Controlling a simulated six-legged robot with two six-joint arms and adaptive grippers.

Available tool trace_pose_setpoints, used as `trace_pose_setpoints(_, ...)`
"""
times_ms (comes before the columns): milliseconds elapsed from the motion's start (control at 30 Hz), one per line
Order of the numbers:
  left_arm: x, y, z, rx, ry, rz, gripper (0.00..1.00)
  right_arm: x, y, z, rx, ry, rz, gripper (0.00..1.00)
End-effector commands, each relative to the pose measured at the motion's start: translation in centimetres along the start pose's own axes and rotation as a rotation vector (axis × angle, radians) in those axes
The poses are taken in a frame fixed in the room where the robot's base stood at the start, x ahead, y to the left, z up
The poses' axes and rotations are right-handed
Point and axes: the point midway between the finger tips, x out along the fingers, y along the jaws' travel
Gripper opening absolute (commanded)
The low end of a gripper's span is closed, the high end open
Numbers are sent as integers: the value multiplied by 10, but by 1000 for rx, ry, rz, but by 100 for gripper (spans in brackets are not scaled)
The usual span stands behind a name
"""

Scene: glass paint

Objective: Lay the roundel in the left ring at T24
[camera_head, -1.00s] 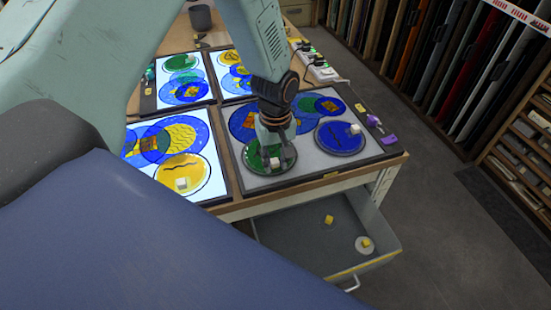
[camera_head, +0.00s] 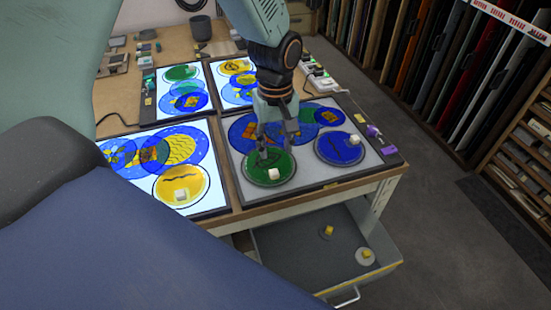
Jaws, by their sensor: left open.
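A dark green roundel (camera_head: 258,170) with a white cube knob (camera_head: 273,174) lies flat at the front left of the grey, unlit panel (camera_head: 320,178). A blue roundel (camera_head: 328,150) with a white knob (camera_head: 354,140) lies to its right on the same panel. My left gripper (camera_head: 277,145) is open and empty, pointing down behind the green roundel's knob and apart from it. Its fingers hide part of the overlapping blue discs behind. I cannot read any T24 label, and the ring under the green roundel cannot be made out. My right gripper is out of view.
A lit panel (camera_head: 205,207) with a yellow roundel (camera_head: 167,186) stands at the left, and two more lit panels stand behind. An open drawer (camera_head: 292,275) with two yellow cubes sticks out below the table. A grey cup (camera_head: 201,28) stands at the back.

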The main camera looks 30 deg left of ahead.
Motion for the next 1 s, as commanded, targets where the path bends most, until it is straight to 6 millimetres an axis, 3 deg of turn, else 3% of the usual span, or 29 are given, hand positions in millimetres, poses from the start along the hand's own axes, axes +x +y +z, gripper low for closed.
trace_pose_setpoints(233,-29,0,0,1,0,0,43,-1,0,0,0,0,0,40)
trace_pose_setpoints(433,-32,-1,1,1,-2,-2,43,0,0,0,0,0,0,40)
trace_pose_setpoints(500,-24,-2,4,14,-6,-3,43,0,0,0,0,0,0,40)
trace_pose_setpoints(567,-8,-5,12,45,-14,-2,43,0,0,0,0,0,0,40)
trace_pose_setpoints(767,86,-39,68,262,-47,18,43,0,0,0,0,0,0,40)
trace_pose_setpoints(900,138,-77,114,421,-53,29,43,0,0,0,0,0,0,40)
trace_pose_setpoints(1000,165,-110,147,535,-49,28,43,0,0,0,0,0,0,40)
